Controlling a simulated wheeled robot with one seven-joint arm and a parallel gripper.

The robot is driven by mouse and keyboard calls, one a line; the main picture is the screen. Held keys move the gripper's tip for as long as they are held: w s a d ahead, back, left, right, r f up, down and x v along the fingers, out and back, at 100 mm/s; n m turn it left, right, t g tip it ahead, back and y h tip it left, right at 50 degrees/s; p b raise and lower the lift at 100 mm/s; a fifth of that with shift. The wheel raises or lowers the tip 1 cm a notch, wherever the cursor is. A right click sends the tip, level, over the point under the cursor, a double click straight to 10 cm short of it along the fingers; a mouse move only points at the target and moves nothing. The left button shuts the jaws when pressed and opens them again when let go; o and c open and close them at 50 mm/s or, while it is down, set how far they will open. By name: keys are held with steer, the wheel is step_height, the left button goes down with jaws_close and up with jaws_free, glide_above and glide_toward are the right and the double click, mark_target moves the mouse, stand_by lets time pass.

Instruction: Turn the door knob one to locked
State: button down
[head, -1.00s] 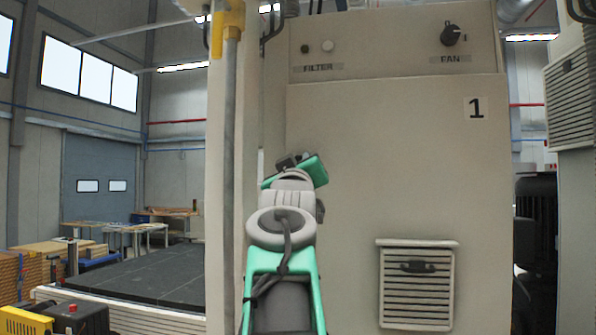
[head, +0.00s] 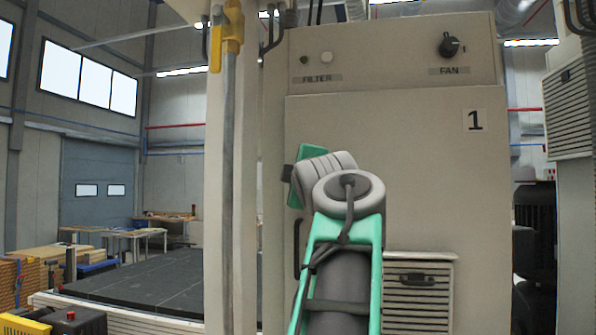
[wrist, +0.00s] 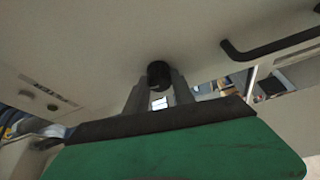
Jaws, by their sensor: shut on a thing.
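The door knob one (wrist: 158,70) is a small round black knob on the beige cabinet door, at the centre of the wrist view. My gripper (wrist: 158,84) has its two grey fingers on either side of the knob, shut on it. In the head view the green end of my arm (head: 304,176) is at the left edge of the door (head: 440,180) marked 1. My arm hides the knob and the fingers there, so the knob's turn angle cannot be told.
A black bar handle (wrist: 270,42) stands out near the knob; it also shows left of my arm in the head view (head: 297,249). A vent box (head: 418,290) sits low on the door. A grey vertical pipe (head: 229,150) with a yellow valve is at left.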

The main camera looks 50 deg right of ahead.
steer(key=shift+n+y+p, duration=0.4)
steer(key=shift+n+p, duration=0.1)
steer(key=shift+n, duration=0.6)
steer(key=c, duration=1.1)
jaws_free()
steer(key=shift+o, duration=0.2)
steer(key=b+v, duration=0.1)
steer(key=v, duration=0.6)
steer(key=shift+s+a+r, duration=0.15)
steer(key=shift+s+a, duration=0.05)
steer(key=shift+a, duration=0.15)
